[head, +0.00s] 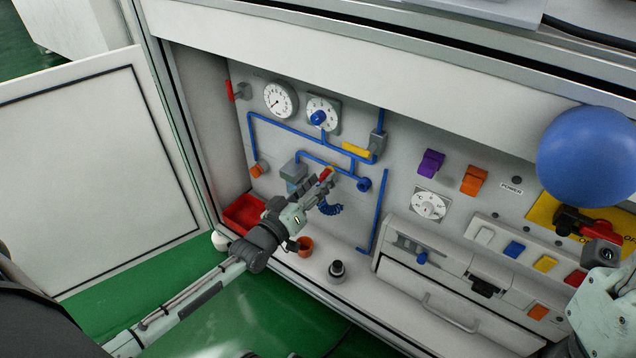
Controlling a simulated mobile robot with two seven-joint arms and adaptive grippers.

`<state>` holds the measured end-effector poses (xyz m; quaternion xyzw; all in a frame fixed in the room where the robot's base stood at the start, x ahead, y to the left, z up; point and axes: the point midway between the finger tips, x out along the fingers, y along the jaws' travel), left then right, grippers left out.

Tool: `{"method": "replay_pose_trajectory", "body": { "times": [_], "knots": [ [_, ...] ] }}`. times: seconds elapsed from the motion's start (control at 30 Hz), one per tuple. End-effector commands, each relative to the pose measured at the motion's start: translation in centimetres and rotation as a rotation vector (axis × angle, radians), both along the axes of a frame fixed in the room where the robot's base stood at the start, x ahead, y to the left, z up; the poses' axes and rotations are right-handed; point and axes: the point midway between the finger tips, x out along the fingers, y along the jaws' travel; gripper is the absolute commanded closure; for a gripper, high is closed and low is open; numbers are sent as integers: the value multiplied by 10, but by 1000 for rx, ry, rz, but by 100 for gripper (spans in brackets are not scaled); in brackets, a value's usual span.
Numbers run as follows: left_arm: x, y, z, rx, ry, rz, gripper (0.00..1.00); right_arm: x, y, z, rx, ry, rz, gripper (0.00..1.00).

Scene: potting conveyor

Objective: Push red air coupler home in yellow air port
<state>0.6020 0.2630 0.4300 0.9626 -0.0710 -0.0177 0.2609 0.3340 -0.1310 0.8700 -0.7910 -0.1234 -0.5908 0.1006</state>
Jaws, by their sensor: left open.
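The red air coupler (325,174) is a small red piece low on the panel's pipework, at the tip of my left gripper (328,180). A coiled blue hose (331,209) hangs just below it. My left gripper is open, with its fingers around or right beside the coupler; I cannot tell whether they touch it. A small yellow spot, perhaps the yellow air port (332,169), shows at the coupler's upper right. The fingers partly hide this area, so how deep the coupler sits cannot be seen.
A yellow-handled valve (357,150) and blue pipes (284,126) lie close around the left gripper.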

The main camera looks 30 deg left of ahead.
Motion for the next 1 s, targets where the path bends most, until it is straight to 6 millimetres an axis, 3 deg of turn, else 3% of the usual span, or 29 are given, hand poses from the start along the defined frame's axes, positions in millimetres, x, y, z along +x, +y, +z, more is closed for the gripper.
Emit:
{"method": "replay_pose_trajectory", "body": {
  "times": [0.27,0.7,1.0],
  "knots": [
    [-17,2,-2,0,3,-1,56,0,0,0,0,0,0,66],
    [-103,15,-2,0,3,-1,56,0,0,0,0,0,0,66],
    [-119,18,0,0,0,0,56,0,0,0,0,0,0,66]
  ]
}}
